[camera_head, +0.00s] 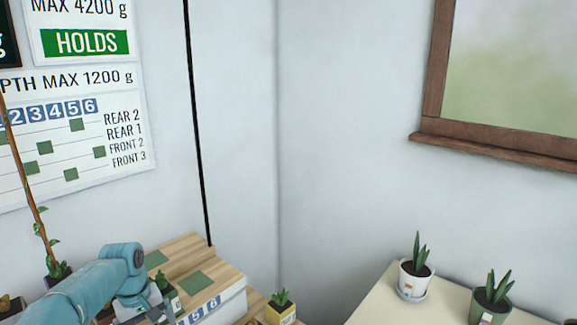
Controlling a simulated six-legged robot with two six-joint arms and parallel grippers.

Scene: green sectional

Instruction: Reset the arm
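My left arm (95,288) is teal and comes in at the bottom left, bending down at its far end. The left gripper (150,315) is at the bottom edge beside a small potted plant (170,292), mostly cut off and too small to read. I cannot tell whether it touches or holds that plant. My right arm and gripper are not in view.
A wooden stand (205,258) with green squares and a numbered front is beside my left arm. A black cord (194,120) hangs above it. A yellow pot (280,312) is to its right. A pale table (385,305) holds a white pot (414,282) and green pot (490,303).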

